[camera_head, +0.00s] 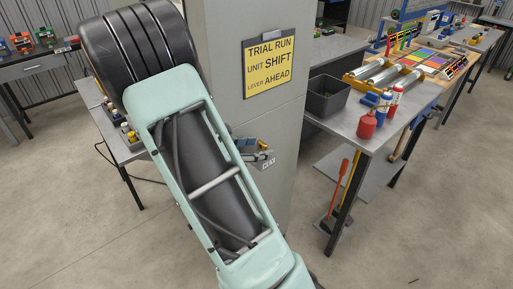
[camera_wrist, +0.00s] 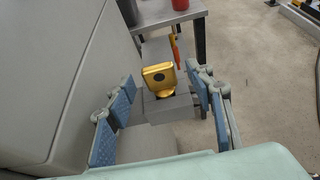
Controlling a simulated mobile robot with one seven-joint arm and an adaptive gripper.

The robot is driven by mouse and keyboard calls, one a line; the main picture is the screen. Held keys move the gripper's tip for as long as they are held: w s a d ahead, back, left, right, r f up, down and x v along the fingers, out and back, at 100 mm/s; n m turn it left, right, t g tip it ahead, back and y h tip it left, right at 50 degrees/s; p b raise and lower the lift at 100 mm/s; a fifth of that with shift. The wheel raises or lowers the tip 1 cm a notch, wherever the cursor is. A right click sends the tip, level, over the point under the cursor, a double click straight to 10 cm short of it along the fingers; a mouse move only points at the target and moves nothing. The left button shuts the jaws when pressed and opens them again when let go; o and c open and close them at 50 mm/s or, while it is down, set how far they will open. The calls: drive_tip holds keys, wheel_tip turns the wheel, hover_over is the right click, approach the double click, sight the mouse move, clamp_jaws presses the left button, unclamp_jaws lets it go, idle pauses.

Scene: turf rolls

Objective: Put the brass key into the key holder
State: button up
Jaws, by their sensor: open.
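The brass key (camera_wrist: 158,76) shows in the wrist view as a square gold head with a dark round spot. It stands upright on the grey key holder (camera_wrist: 172,109), its lower end at a dark opening in the holder's top; how deep it sits cannot be told. My gripper (camera_wrist: 162,83) is open, its blue-padded fingers on either side of the key and holder, with gaps visible. In the head view the holder (camera_head: 268,163) shows a small white label on the grey pillar. My arm partly covers my gripper (camera_head: 257,148) there, and the key cannot be made out.
The grey pillar (camera_head: 245,125) carries a yellow sign (camera_head: 269,63) and stands close to my arm. To the right, a workbench (camera_head: 350,118) holds a dark bin (camera_head: 326,96), red bottles (camera_head: 366,126) and rollers. Another bench (camera_head: 110,130) stands behind my arm at left. The front-right floor is clear.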

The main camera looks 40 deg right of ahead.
drive_tip(key=shift+a, duration=0.1)
drive_tip(key=v, duration=1.1)
drive_tip(key=shift+a+r, duration=0.15)
drive_tip(key=shift+a, duration=0.25)
drive_tip(key=shift+a, duration=0.1)
